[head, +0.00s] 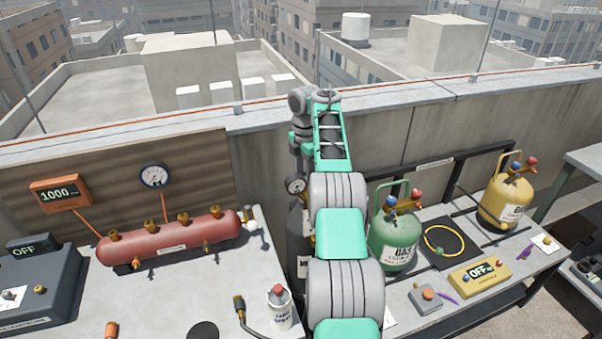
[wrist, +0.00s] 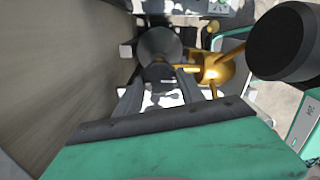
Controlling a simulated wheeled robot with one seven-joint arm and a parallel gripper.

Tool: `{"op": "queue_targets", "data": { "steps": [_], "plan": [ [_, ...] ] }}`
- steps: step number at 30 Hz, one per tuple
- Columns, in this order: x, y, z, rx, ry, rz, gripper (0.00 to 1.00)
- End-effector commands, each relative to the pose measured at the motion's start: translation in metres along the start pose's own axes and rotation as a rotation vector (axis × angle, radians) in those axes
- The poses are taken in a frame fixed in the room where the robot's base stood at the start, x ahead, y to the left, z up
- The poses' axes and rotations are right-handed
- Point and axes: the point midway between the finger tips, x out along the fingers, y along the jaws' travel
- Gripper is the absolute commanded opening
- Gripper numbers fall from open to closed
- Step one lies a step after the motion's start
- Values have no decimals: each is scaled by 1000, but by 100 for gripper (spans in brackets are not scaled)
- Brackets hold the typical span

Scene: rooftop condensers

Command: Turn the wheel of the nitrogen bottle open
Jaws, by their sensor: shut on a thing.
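The nitrogen bottle (head: 296,235) is a dark upright cylinder with a white label, standing in the gap between two tables, partly hidden behind my arm in the head view. A round gauge (head: 295,186) sits at its top left. In the wrist view my gripper (wrist: 160,74) has its two fingers on a small dark piece at the bottle's top, apparently the wheel (wrist: 158,70). The brass valve fitting (wrist: 222,70) is just right of the fingers, and the dark gauge body (wrist: 290,42) is close at upper right. My arm hides the wheel in the head view.
The left table carries a red tank (head: 170,241), a spray can (head: 279,307) and a grey unit (head: 38,290). The right table holds a green gas bottle (head: 394,238), a yellow bottle (head: 503,202) and a yellow meter (head: 480,277). A parapet wall (head: 265,165) runs close behind.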

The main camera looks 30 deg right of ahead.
Motion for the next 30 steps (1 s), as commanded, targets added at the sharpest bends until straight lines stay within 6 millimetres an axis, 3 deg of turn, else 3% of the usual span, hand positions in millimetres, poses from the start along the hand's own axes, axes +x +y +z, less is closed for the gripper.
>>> {"op": "queue_targets", "data": {
  "steps": [1, 17, 18, 25, 30],
  "plan": [
    [-7, 4, 1, -9, -6, 19, 5],
    [-7, 4, 1, -33, -7, 20, 5],
    [-7, 4, 1, -33, -7, 20, 49],
    [-4, 2, 1, -31, -4, 12, 67],
    [-2, 1, 2, -28, -2, 8, 67]
  ]
}}
